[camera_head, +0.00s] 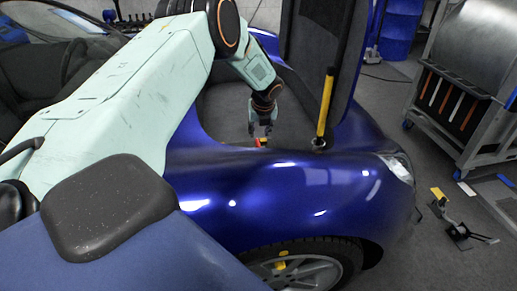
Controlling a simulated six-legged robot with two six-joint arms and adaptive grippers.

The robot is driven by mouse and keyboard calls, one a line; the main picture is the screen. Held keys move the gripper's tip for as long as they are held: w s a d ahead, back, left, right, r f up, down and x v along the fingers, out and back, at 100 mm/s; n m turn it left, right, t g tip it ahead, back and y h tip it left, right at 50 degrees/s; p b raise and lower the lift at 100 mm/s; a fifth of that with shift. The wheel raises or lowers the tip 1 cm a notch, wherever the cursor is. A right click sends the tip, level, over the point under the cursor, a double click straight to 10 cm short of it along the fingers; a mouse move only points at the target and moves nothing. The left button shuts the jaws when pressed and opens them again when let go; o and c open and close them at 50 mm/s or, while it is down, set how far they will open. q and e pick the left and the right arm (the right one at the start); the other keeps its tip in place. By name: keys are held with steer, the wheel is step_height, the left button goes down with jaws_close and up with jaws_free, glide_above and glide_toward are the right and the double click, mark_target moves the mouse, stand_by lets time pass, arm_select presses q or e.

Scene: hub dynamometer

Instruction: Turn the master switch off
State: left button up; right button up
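A small red and yellow part (261,142), which looks like the master switch, sits in the dark engine bay just inside the blue fender. Its handle position is too small to make out. My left gripper (260,132) points down just above it, with its two dark fingertips a little apart. I cannot tell whether the fingertips touch the red part. My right gripper is not in view.
The blue car's fender (270,190) lies in front of the engine bay. A yellow and black strut (326,105) rises just right of my gripper beside the raised hood (310,40).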

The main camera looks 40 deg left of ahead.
mark_target(258, 143)
arm_select(q)
steer(key=b+x, duration=0.4)
steer(key=x, duration=0.3)
steer(key=shift+f, duration=0.15)
steer(key=shift+w+a+f, duration=0.1)
steer(key=shift+w+f, duration=0.15)
steer(key=shift+f, duration=0.05)
steer(key=shift+r, duration=0.1)
jaws_close()
